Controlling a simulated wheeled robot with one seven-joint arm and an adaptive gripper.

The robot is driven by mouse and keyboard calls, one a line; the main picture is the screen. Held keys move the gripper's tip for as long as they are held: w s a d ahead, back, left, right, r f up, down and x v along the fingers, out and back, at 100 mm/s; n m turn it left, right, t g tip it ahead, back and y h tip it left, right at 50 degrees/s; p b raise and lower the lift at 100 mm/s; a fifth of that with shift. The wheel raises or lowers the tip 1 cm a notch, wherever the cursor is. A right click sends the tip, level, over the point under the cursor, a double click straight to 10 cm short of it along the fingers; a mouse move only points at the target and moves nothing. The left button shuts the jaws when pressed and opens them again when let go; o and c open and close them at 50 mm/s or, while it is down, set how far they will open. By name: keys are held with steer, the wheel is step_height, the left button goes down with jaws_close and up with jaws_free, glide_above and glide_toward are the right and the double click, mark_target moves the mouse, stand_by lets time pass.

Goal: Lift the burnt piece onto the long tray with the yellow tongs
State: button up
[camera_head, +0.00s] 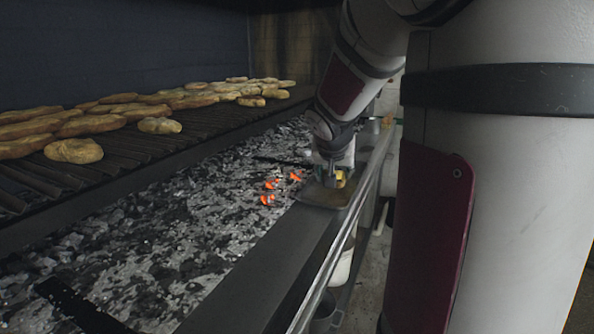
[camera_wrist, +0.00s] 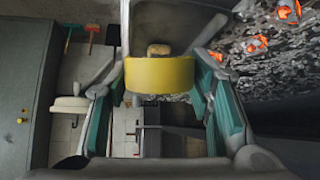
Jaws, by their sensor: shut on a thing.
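My gripper (camera_wrist: 160,88) is shut on the yellow tongs (camera_wrist: 159,75), whose broad yellow band lies between the teal finger pads. In the head view my gripper (camera_head: 333,172) is low over the grill's front ledge, with a bit of yellow showing beside it. A dark flat tray (camera_head: 322,196) lies on the ledge just under my gripper; its dark surface also shows ahead in the wrist view (camera_wrist: 190,18). A small brownish piece (camera_wrist: 159,49) shows just beyond the yellow band. I cannot tell whether the tongs grip it or it rests on the tray.
Glowing orange embers (camera_head: 268,199) lie in the grey coal bed (camera_head: 170,240) left of the tray. Several flat breads (camera_head: 75,150) lie on the raised grate (camera_head: 120,158). A metal rail (camera_head: 330,265) runs along the front ledge. A grey cabinet (camera_wrist: 25,90) stands at the wrist view's left.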

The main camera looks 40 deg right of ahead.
steer(key=shift+s, duration=0.1)
steer(key=f+p+v, duration=0.1)
steer(key=p+v, duration=0.1)
steer(key=v, duration=1.3)
steer(key=shift+s+a+r, duration=0.2)
steer(key=shift+s+a, duration=0.2)
steer(key=shift+a, duration=0.1)
stand_by(0.3)
steer(key=s+d+p, duration=0.1)
steer(key=s+d, duration=0.1)
steer(key=s, duration=0.3)
steer(key=shift+s+d, duration=0.15)
steer(key=shift+s, duration=0.15)
